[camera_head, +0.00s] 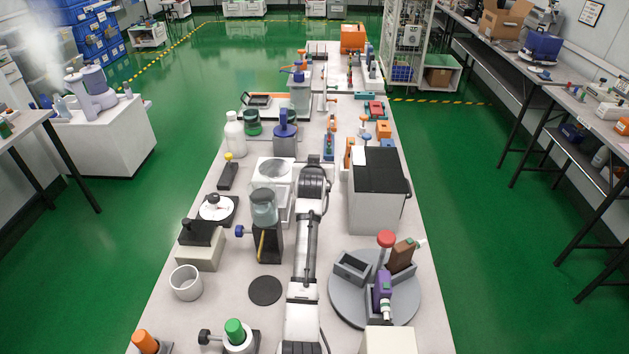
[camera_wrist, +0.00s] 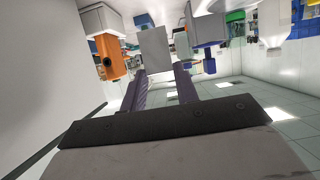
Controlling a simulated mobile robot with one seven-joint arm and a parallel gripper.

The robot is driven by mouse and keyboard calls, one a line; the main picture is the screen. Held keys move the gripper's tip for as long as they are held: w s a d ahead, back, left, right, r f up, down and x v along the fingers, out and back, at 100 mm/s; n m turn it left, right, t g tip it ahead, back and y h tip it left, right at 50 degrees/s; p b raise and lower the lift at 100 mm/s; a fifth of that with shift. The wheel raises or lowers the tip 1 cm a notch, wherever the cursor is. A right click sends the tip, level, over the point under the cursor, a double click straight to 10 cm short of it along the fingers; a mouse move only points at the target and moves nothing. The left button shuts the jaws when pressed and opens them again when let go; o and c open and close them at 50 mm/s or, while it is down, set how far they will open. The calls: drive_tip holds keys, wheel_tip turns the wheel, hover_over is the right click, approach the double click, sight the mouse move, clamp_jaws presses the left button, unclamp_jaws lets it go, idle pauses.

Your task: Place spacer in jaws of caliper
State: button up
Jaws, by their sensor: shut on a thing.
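In the wrist view, the two purple fingers of my gripper (camera_wrist: 162,75) reach up from the dark gripper body. A plain grey block (camera_wrist: 155,48) shows at their tips, and the fingers are shut on it. It looks like the spacer. My arm runs up the middle of the bench in the head view, but its gripper end is too small and hidden to make out there. I cannot pick out the caliper or its jaws for certain in either view.
An orange piece with a dark hole (camera_wrist: 110,58) is left of the block in the wrist view. In the head view, a black-topped white box (camera_head: 377,190) stands right of my arm, and a round grey turntable (camera_head: 405,305) is nearer. Bottles and instruments crowd the bench (camera_head: 215,320).

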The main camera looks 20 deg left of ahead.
drive_tip(key=shift+f+p, duration=0.7)
drive_tip(key=shift+f, duration=3.25)
drive_tip(key=o, duration=1)
drive_tip(key=shift+f, duration=0.1)
